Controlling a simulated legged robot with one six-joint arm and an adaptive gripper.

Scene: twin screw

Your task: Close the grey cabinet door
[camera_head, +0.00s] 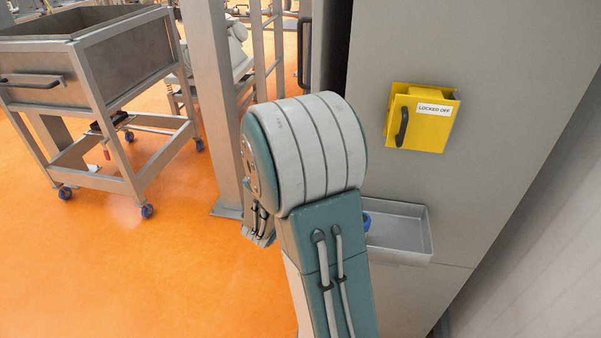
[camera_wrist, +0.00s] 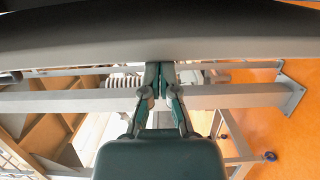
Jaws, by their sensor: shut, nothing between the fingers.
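The grey cabinet (camera_head: 420,45) fills the right of the head view. A yellow box (camera_head: 428,138) labelled "LOCKED OFF", with a black handle, is on its front. A dark vertical handle (camera_head: 304,55) stands beside the cabinet's left edge; I cannot tell whether it belongs to the door. My arm hides part of the cabinet, and my gripper is hidden in the head view. In the wrist view my gripper (camera_wrist: 158,78) is shut and empty, its fingertips close to a dark grey band (camera_wrist: 160,38) across the top. Contact cannot be told, nor how far the door stands open.
A shallow metal tray (camera_head: 405,232) juts from the cabinet front, with a blue item partly hidden in it. A grey post (camera_head: 212,110) stands left of my arm. A wheeled metal cart (camera_head: 95,75) is at far left. Orange floor (camera_head: 120,270) is clear in the left foreground.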

